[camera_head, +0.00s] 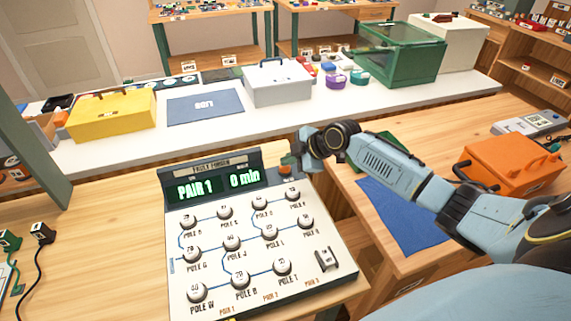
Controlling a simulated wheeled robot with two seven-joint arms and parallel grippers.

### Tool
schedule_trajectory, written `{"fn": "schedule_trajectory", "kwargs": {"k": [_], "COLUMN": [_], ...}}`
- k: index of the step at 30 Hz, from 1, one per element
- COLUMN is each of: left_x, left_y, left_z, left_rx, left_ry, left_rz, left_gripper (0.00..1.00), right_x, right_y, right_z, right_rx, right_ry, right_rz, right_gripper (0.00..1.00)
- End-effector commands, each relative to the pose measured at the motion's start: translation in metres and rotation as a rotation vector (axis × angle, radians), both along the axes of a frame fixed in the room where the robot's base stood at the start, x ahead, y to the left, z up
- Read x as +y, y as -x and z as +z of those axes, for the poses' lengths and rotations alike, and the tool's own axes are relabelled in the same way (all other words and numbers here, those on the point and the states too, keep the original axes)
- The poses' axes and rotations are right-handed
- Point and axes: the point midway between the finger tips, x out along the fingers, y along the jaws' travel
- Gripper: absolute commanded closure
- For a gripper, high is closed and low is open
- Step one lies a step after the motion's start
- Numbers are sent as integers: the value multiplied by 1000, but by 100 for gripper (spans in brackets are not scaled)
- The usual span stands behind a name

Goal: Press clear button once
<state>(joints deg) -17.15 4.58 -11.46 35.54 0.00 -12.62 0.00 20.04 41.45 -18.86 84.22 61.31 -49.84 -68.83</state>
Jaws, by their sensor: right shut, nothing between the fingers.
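A white panel device (215,262) stands on the wooden table with a dark display (213,185) along its top reading "PAIR 1" and "0 min". Several round white buttons (240,279) with "POLE" labels cover its face, joined by blue lines. A small switch-like part (323,260) sits at its lower right. No button label reading "clear" is legible. My right gripper (289,165) is shut and empty at the panel's upper right corner, beside the display. A small reddish part shows at its tip; I cannot tell whether it touches the panel. My left gripper is out of view.
A white shelf behind holds a yellow toolbox (112,116), a blue mat (205,107), a grey toolbox (278,84) and a green crate (397,53). An orange case (508,163) stands at right. Black and green plugs with cables (41,234) lie at left.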

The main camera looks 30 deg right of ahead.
Motion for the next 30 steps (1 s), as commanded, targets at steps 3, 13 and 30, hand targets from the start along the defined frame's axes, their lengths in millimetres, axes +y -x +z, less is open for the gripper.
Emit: {"fn": "schedule_trajectory", "kwargs": {"k": [3,13,30], "left_x": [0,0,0], "left_y": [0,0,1], "left_z": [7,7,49], "left_rx": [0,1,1], "left_ry": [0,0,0], "left_rz": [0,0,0], "left_gripper": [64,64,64], "right_x": [0,0,0], "right_y": [0,0,0], "right_z": [8,9,59], "right_rx": [1,0,-1], "right_ry": [1,0,1], "right_rz": [0,0,0], "right_gripper": [100,100,100]}}
